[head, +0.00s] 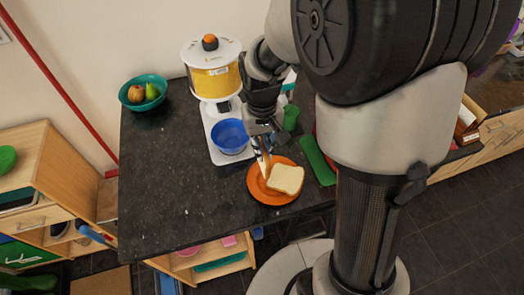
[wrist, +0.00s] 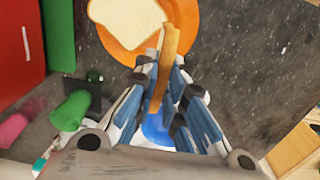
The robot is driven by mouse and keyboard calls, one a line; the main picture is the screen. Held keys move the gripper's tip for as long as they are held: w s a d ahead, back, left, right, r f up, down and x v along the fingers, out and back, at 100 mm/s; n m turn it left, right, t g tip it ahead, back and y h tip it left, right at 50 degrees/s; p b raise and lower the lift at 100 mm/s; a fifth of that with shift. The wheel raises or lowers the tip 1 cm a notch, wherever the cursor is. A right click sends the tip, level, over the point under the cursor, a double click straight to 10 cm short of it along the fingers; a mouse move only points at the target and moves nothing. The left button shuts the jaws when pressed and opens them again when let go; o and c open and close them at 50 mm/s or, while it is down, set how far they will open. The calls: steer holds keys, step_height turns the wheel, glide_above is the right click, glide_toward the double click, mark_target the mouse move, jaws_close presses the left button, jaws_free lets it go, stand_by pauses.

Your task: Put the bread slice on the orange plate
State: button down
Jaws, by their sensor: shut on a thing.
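My gripper (head: 262,148) points down over the left part of the orange plate (head: 257,192). It is shut on a bread slice (wrist: 169,50), seen edge-on as a narrow tan strip between the fingers in the wrist view. In the head view this slice (head: 264,165) is a thin upright sliver, partly hidden by the fingers. A second bread slice (head: 286,180) lies flat on the right part of the plate. The plate (wrist: 187,20) also shows behind the fingers in the wrist view. I cannot tell whether the held slice touches the plate.
A blue bowl (head: 229,136) stands at the base of a yellow and white appliance (head: 215,82) behind the plate. A green cup (head: 291,118) and a green block (head: 318,161) are to the right. A teal fruit bowl (head: 135,104) sits far left. The dark counter left of the plate is clear.

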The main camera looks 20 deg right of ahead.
steer(key=shift+f, duration=1.1)
steer(key=shift+f+b, duration=0.45)
steer(key=c, duration=1.7)
jaws_free()
steer(key=shift+r, duration=0.1)
